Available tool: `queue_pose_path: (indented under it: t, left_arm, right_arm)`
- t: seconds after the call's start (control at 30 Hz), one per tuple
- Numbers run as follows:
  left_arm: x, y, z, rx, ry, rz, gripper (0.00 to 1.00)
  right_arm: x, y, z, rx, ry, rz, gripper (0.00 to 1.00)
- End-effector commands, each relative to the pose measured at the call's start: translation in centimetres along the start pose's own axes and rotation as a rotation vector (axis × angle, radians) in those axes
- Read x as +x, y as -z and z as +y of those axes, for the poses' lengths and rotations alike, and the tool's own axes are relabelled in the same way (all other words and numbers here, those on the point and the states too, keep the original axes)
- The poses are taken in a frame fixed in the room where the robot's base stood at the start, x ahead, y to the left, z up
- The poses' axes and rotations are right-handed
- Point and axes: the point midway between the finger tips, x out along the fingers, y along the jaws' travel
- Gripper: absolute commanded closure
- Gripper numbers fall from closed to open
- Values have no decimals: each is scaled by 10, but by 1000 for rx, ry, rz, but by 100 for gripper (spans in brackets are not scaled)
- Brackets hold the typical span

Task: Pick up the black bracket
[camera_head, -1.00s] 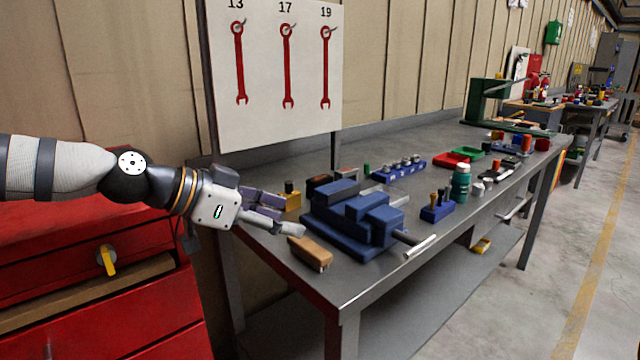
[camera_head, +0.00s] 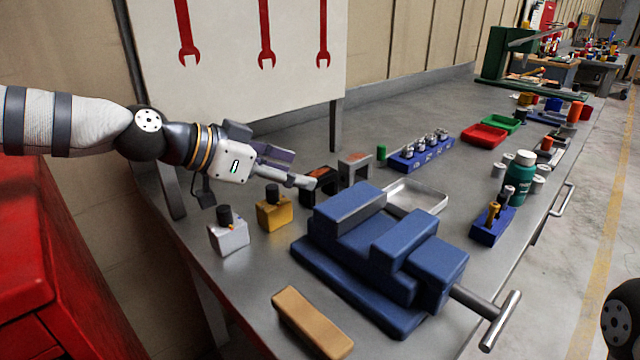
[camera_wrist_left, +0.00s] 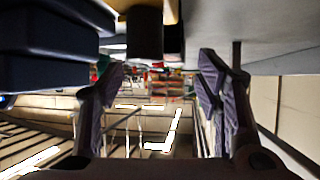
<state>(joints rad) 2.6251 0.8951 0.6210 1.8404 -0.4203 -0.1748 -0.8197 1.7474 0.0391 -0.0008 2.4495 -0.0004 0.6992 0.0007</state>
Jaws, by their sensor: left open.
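The black bracket (camera_head: 321,186) stands on the grey bench behind the blue vise, with orange on its top. Beside it on the right is a similar grey bracket (camera_head: 354,168). My left gripper (camera_head: 300,170) is open and empty, with its fingertips close to the left side of the black bracket; I cannot tell whether they touch it. In the left wrist view the open fingers (camera_wrist_left: 160,95) show with nothing between them, and I cannot make out the bracket. My right gripper is not in view.
The blue vise (camera_head: 350,291) stands in front of the brackets. A yellow bottle (camera_head: 274,213) and a white bottle (camera_head: 229,238) stand below my left gripper. A metal tray (camera_head: 432,193) and a blue socket holder (camera_head: 421,155) lie to the right. A tan block (camera_head: 313,325) lies near the front.

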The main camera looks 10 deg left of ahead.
Motion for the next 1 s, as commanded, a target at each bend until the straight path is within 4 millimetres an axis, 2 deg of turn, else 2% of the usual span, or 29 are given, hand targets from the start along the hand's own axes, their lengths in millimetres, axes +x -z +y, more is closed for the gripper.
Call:
queue_pose_path:
  t: [0.3, 0.57, 0.67, 0.83, 1.0]
  left_arm:
    - [52, 0, -7, 0, -1, 0, 41]
    - [57, 2, -7, 1, 1, 3, 41]
    - [57, 2, -7, 1, 1, 3, 59]
    - [57, 2, -7, 2, 1, 2, 98]
    - [56, 3, -7, 2, 2, 4, 100]
  right_arm:
    - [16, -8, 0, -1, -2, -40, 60]
    - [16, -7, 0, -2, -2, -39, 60]
    - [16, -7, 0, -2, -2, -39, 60]
    - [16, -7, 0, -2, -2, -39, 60]
    - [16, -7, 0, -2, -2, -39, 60]
